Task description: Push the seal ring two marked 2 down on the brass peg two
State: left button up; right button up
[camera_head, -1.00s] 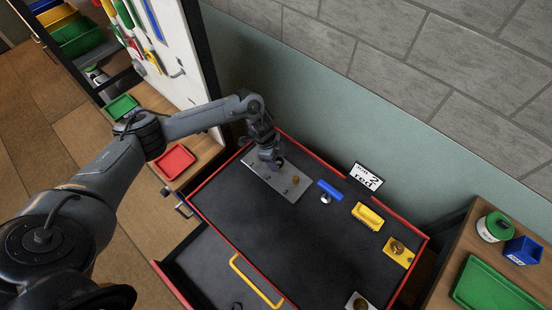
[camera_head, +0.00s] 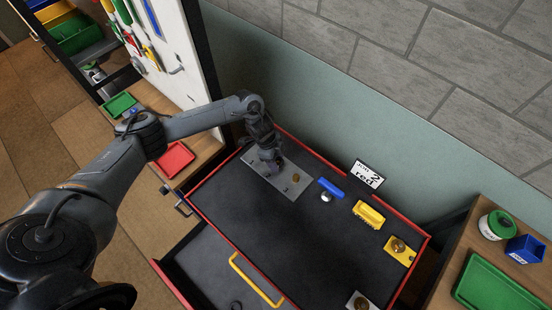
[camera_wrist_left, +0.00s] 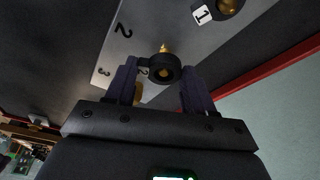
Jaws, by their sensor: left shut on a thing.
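The black seal ring (camera_wrist_left: 164,69) shows in the left wrist view, held between the two fingers of my left gripper (camera_wrist_left: 160,72). A small tag (camera_wrist_left: 143,72) on its side carries a mark too small to read surely. A brass peg tip (camera_wrist_left: 165,47) shows just beyond the ring's rim; I cannot tell how far the ring sits on the peg. The grey plate (camera_wrist_left: 118,45) bears the marks 2 and 3. In the head view my left gripper (camera_head: 273,165) is low over the plate (camera_head: 288,187) and hides the ring. My right gripper is not in view.
A brass peg (camera_head: 295,178) stands on the plate's right part. A white tag marked 1 (camera_wrist_left: 202,14) shows in the wrist view. The mat's middle is clear.

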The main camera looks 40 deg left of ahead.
pick_arm(q)
jog(key=shift+f+b, duration=0.55)
jog(key=shift+f, duration=0.4)
jog(key=o, duration=1.1)
